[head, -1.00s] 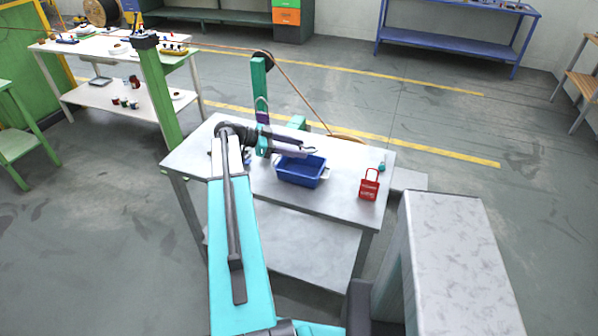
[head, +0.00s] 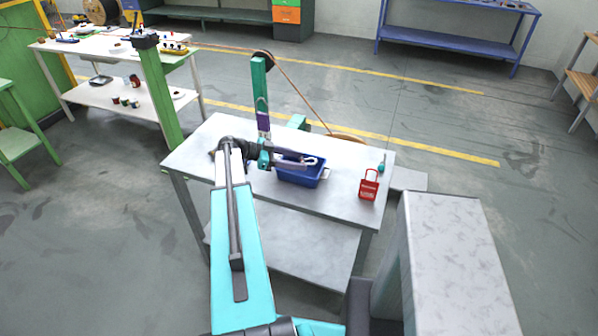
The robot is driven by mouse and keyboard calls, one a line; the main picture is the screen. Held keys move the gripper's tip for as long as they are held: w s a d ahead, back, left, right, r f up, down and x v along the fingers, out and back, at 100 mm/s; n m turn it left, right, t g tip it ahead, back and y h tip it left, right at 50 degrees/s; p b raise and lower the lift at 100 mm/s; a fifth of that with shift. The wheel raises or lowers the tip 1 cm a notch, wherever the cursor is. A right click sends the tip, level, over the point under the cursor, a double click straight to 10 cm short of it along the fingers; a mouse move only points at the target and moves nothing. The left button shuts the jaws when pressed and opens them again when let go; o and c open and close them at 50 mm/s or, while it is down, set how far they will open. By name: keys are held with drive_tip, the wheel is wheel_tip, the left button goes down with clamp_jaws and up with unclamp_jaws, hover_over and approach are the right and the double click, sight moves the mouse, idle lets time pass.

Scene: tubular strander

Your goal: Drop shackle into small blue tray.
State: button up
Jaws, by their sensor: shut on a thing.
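The small blue tray (head: 298,179) sits on the grey table in the head view, with its far rim partly hidden by my gripper. My gripper (head: 307,160) reaches in from the left, over the tray. It is shut on the shackle (head: 314,161), a small pale piece showing at the fingertips. Its exact shape is hard to make out at this size. I cannot tell how far above the tray floor it is held.
A red padlock-like tag (head: 369,186) and a small teal item (head: 382,165) stand on the table right of the tray. A teal post with a purple padlock-like piece (head: 263,121) rises behind my gripper. The table's front right (head: 335,205) is clear.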

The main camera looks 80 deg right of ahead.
drive_tip(key=o, duration=1.3)
drive_tip(key=shift+c, duration=0.2)
drive_tip(key=shift+w, duration=0.1)
drive_tip(key=b+v, duration=0.5)
drive_tip(key=v, duration=0.8)
drive_tip(key=shift+w+a+r, duration=0.15)
drive_tip(key=shift+w+r, duration=0.1)
